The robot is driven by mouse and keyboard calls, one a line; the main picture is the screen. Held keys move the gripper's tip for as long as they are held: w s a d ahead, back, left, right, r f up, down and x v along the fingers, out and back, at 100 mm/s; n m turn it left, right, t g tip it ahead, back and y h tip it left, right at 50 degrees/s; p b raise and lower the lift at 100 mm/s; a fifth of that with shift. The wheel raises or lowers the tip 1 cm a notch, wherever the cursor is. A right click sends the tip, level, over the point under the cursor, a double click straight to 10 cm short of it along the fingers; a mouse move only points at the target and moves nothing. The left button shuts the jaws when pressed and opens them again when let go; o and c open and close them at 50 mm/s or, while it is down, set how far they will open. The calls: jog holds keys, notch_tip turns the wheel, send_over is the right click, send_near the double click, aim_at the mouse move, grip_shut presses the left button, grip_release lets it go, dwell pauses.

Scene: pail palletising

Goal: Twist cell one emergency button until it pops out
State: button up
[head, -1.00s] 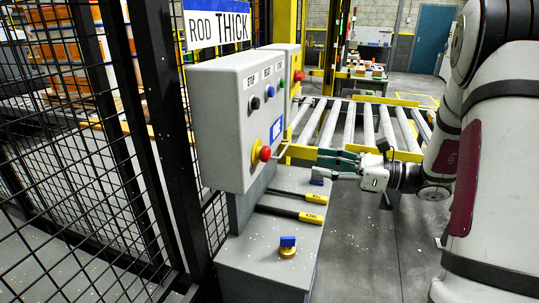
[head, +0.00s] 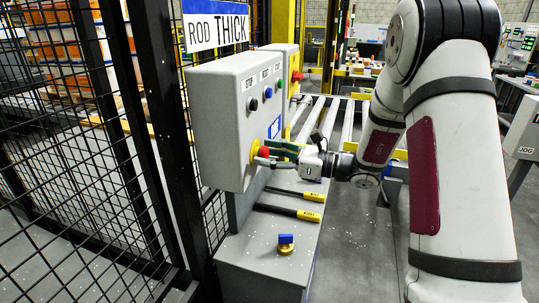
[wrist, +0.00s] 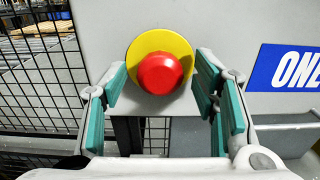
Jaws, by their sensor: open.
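The red emergency button (wrist: 160,73) sits on a round yellow plate (wrist: 159,43) on the grey control box. In the wrist view it lies between the two green-padded fingers of my gripper (wrist: 163,95), which stand apart on either side with gaps, not pressed on it. In the head view my gripper (head: 268,157) is at the box front, and its fingers partly hide the button (head: 264,152). A blue label reading "ONE" (wrist: 290,67) is on the box to the right of the button.
The control box (head: 222,110) carries a black, a blue and a green button above. Below it, a grey cabinet top (head: 262,262) holds two yellow-tagged black handles (head: 308,215) and a blue padlock-like item (head: 286,241). Mesh fence (head: 80,190) stands left; rollers (head: 325,115) lie behind.

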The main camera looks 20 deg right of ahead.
jog(key=c, duration=1.2)
jog(key=shift+m, duration=0.4)
jog(key=m+p, duration=0.1)
jog(key=m, duration=0.1)
jog(key=shift+m, duration=0.3)
jog(key=shift+m+p, duration=0.65)
jog(key=shift+m, duration=0.85)
